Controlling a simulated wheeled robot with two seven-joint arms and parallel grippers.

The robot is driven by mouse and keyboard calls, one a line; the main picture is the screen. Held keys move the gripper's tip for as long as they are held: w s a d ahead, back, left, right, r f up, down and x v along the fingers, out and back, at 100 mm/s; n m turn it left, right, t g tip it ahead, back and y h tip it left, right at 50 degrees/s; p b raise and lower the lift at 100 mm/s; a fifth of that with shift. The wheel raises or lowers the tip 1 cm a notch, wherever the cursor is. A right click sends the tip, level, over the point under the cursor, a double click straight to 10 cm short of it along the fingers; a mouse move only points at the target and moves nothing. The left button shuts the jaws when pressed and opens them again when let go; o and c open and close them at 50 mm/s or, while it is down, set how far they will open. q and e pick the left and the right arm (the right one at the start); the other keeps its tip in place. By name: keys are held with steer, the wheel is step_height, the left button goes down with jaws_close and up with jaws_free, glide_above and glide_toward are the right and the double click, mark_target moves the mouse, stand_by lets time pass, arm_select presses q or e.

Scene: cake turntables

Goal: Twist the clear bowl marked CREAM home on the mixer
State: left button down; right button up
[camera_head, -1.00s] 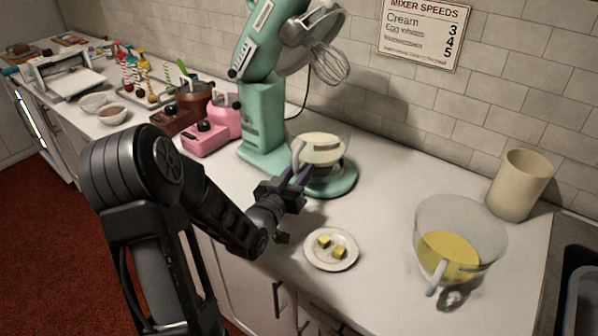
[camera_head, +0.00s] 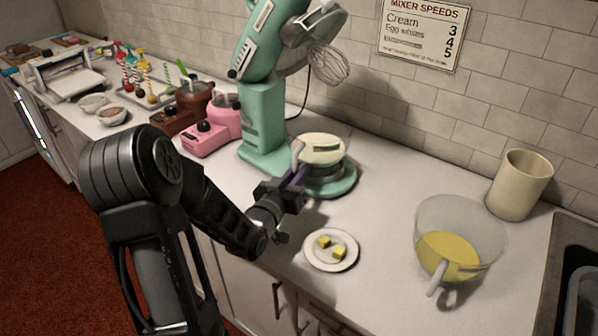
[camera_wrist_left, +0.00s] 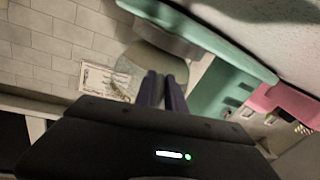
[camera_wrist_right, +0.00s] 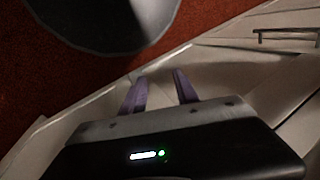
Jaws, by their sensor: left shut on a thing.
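The clear bowl (camera_head: 324,160) holds pale cream and sits on the round base of the mint-green mixer (camera_head: 264,125). Its label cannot be read. The mixer's head is tilted up, with the whisk (camera_head: 328,64) clear above the bowl. My left gripper (camera_head: 299,176) is shut on the bowl's handle (camera_head: 297,152) at the bowl's front left. Its purple fingers (camera_wrist_left: 163,90) are close together in the left wrist view, hiding the grip itself. My right gripper (camera_wrist_right: 160,92) is open and empty, away from the counter top, above red floor and a cabinet front.
A plate (camera_head: 331,262) with yellow cubes lies in front of the mixer. A second clear bowl (camera_head: 461,226) with yellow contents and a beige canister (camera_head: 519,184) stand right. Pink (camera_head: 213,133) and brown (camera_head: 184,115) small mixers stand left. Counter between plate and second bowl is free.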

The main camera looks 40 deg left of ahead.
stand_by(0.6)
arm_select(q)
steer(key=shift+a+m+h+b, duration=0.3)
steer(key=shift+a+h, duration=0.05)
steer(key=shift+h, duration=0.15)
steer(key=shift+a+m+h, duration=0.3)
steer(key=shift+m+h, duration=0.1)
steer(key=shift+h, duration=0.2)
steer(key=shift+a, duration=0.1)
steer(key=shift+a+m+h, duration=0.6)
steer(key=shift+m+h, duration=0.1)
steer(key=shift+h, duration=0.4)
steer(key=c, duration=1.3)
jaws_free()
steer(key=shift+s, duration=0.1)
